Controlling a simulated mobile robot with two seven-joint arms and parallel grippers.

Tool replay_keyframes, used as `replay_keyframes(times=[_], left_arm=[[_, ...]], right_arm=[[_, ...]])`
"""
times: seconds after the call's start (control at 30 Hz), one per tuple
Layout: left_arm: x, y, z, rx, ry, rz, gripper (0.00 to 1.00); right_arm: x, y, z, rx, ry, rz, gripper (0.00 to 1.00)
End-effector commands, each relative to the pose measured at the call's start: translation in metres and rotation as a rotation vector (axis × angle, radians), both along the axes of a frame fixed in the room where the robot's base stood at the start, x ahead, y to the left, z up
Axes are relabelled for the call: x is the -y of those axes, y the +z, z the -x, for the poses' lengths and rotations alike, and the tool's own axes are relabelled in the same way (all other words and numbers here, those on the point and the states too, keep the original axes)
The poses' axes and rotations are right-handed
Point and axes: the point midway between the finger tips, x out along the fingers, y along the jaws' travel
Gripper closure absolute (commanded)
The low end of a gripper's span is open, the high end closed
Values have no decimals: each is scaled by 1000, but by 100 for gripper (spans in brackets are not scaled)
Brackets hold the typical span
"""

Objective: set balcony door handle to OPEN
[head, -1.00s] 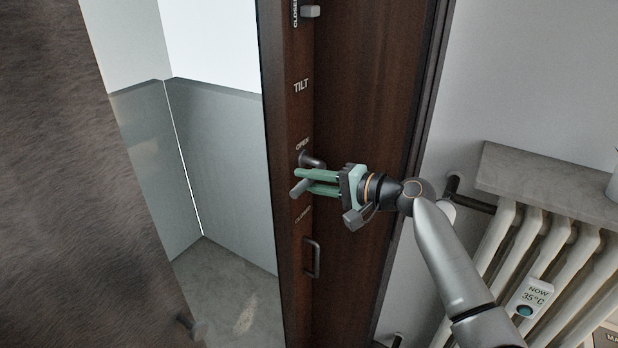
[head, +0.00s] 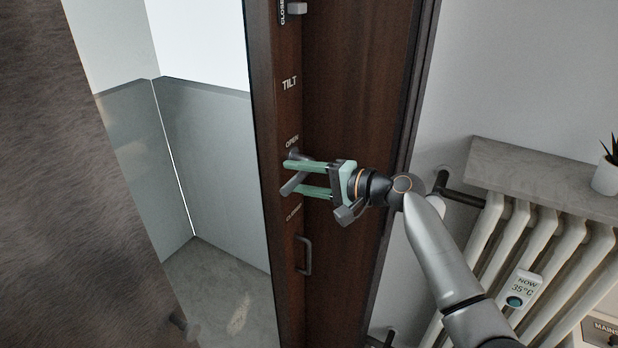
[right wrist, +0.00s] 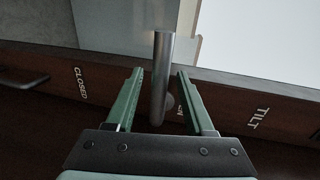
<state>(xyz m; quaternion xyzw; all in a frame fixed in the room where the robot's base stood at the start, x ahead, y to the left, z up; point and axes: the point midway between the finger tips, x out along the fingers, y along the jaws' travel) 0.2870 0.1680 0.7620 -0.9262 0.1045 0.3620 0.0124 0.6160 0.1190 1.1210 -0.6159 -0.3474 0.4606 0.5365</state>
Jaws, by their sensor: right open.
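The balcony door handle (head: 290,185) is a grey round lever on the dark brown wooden door frame (head: 345,80). In the head view it sits just below the OPEN label (head: 292,142), and its free end points left and down. My right gripper (head: 296,178) has green fingers and is open around the lever. In the right wrist view the lever (right wrist: 164,60) stands between the two open fingers (right wrist: 160,85), with visible gaps on both sides. The lever partly hides the OPEN label there. My left gripper is not in view.
A TILT label (head: 290,84) is above and a CLOSED label (head: 293,214) below. A small pull handle (head: 304,256) is lower down. A radiator (head: 520,240) with a stone shelf (head: 540,177) stands to the right. A brown furry surface (head: 70,200) fills the left side.

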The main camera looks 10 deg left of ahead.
Motion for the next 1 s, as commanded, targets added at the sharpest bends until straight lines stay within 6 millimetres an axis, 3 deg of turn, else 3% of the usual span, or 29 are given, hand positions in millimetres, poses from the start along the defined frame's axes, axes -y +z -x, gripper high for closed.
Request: replay_keyframes(times=[0.27, 0.7, 1.0], left_arm=[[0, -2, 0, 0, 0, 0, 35], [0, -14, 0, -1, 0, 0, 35], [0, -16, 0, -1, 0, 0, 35]], right_arm=[[27, 4, 8, 2, -4, 2, 47], [101, 20, 36, 1, -1, 1, 47], [115, 24, 42, -1, 1, 0, 47]])
